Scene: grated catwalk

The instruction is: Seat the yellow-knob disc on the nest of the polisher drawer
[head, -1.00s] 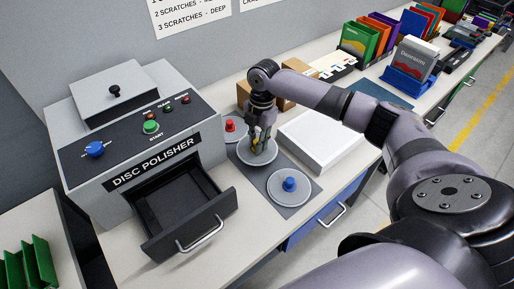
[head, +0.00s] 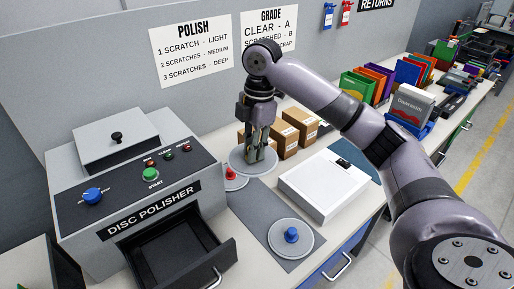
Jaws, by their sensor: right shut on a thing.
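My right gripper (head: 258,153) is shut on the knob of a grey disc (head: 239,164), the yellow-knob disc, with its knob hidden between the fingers. The disc is held roughly level above the mat, in front of the cardboard boxes. The polisher drawer (head: 224,254) stands open at the front of the disc polisher (head: 75,205), to the left of and nearer than the gripper. Its dark inside looks empty, and I cannot make out the nest. My left gripper is out of view.
A blue-knob disc (head: 275,238) and a red-knob disc (head: 238,184) lie on the grey mat (head: 250,212). A white box (head: 325,190) stands right of the mat, with small cardboard boxes (head: 299,122) behind. The polisher's raised body borders the drawer.

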